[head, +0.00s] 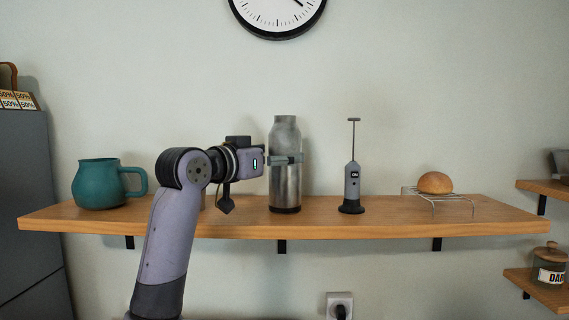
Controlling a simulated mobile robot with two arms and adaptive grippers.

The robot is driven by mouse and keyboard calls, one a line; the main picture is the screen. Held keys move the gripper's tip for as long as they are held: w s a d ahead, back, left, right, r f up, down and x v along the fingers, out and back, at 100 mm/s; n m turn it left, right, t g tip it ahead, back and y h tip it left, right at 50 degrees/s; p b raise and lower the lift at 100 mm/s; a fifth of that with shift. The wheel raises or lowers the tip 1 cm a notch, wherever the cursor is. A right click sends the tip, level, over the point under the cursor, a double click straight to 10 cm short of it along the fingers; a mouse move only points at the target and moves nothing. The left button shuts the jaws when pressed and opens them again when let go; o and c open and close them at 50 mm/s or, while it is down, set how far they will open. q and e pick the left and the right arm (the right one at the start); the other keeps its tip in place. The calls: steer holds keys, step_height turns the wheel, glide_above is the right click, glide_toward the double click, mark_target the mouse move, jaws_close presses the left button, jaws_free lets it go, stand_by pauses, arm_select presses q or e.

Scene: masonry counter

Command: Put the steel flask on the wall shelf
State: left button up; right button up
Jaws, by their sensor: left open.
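The steel flask (286,188) stands upright on the wooden wall shelf (240,224), near its middle, with its dark base on the board. My left gripper (290,160) is at the flask's upper body, coming from the left, with its finger across the front of the flask. The gripper is open; whether a finger touches the flask cannot be told. The far finger is hidden behind the flask. My right gripper does not show.
A teal jug (99,185) stands at the shelf's left end. A grey handheld frother (352,180) stands close to the flask's right. Further right, a bun (435,183) sits on a wire rack (448,200). A wall clock (278,14) hangs above.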

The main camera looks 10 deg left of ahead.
arm_select(q)
steer(key=b+v, duration=0.3)
steer(key=v, duration=0.6)
